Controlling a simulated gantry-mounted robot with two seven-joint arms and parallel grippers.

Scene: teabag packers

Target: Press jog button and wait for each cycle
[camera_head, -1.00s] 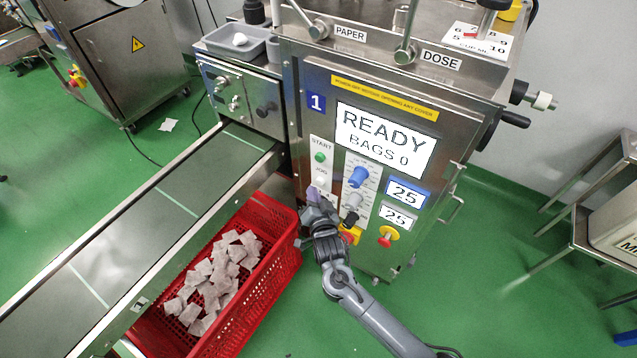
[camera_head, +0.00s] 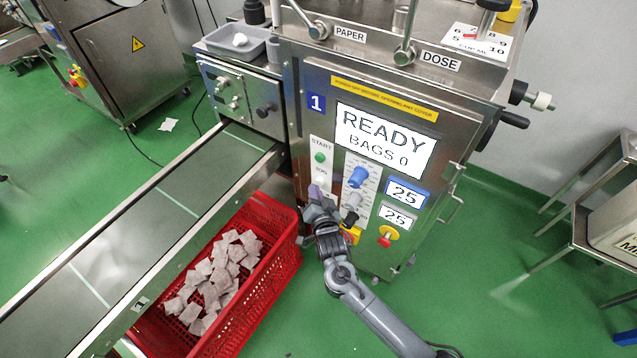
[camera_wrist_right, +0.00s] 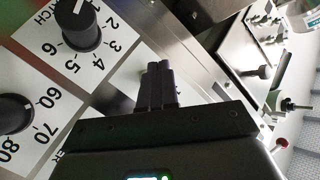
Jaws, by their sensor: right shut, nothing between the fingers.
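The packing machine (camera_head: 330,230) stands ahead with a screen (camera_head: 385,140) reading "READY" and "BAGS 0". Whether the fingertips touch the button cannot be told. In the right wrist view the shut fingers (camera_wrist_right: 157,75) point at the panel, beside the dials. My left gripper is not in view.
A blue knob (camera_head: 358,177) and a red-and-yellow stop button (camera_head: 388,237) sit to the right of the strip. A conveyor (camera_head: 140,230) runs to the lower left. A red crate (camera_head: 285,265) with several teabags stands beside it.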

